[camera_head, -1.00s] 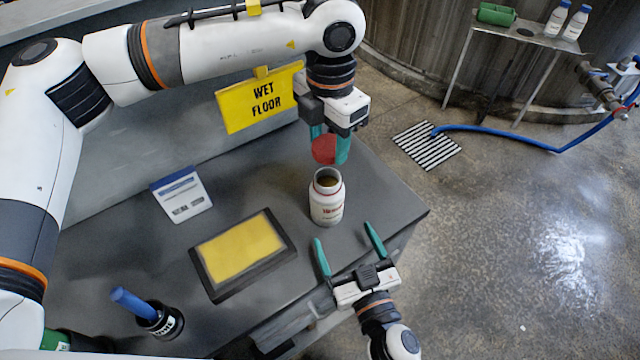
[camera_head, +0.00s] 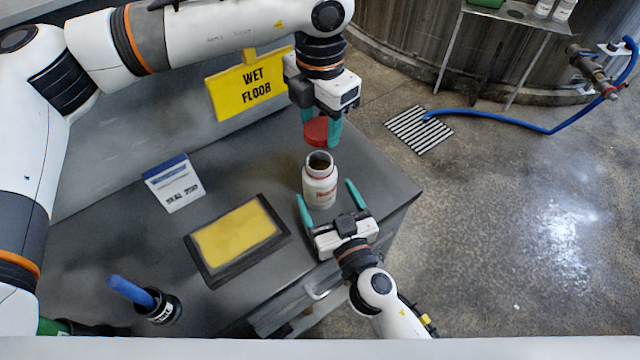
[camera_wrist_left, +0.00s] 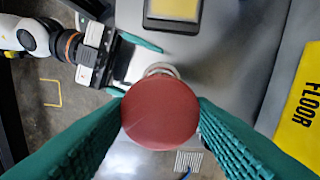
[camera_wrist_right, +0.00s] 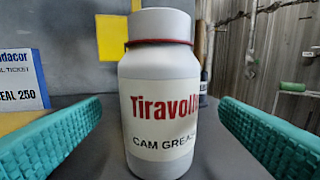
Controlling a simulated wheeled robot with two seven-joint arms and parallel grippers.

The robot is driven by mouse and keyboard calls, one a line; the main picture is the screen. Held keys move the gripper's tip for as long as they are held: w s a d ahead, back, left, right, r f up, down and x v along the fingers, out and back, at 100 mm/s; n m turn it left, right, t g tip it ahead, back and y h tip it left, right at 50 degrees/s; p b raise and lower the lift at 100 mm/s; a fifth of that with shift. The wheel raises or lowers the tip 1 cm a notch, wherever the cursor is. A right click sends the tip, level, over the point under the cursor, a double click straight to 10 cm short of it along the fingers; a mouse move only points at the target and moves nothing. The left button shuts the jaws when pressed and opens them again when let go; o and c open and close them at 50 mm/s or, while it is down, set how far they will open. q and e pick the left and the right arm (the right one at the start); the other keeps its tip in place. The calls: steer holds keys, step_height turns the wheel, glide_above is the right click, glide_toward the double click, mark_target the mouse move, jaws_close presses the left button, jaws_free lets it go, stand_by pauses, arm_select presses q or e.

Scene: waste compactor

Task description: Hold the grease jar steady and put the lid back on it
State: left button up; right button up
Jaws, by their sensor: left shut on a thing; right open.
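The white grease jar (camera_head: 319,188) stands upright and open on the grey bench, its mouth facing up. In the right wrist view the jar (camera_wrist_right: 158,95) shows red lettering and a red ring at its neck. My left gripper (camera_head: 321,128) is shut on the red lid (camera_head: 316,133) and holds it above the jar, apart from it. In the left wrist view the lid (camera_wrist_left: 160,112) covers most of the jar. My right gripper (camera_head: 329,203) is open, with its fingers pointing at the jar from the front and spread to either side of it, apart from its wall.
A black-framed yellow pad (camera_head: 237,240) lies left of the jar. A small blue-and-white card (camera_head: 174,184) stands behind it. A yellow wet floor sign (camera_head: 250,88) is near my left arm. A blue-handled item in a black holder (camera_head: 146,300) stands front left.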

mark_target(325, 193)
arm_select(q)
steer(key=shift+w+a, duration=0.1)
steer(key=shift+w, duration=0.05)
arm_select(e)
steer(key=x, duration=0.4)
steer(key=shift+w+a+f, duration=0.1)
steer(key=shift+w+a, duration=0.05)
steer(key=shift+w, duration=0.15)
steer(key=shift+w+a, duration=0.25)
steer(key=shift+w, duration=0.3)
steer(key=c, duration=1.5)
arm_select(q)
steer(key=shift+f, duration=2.5)
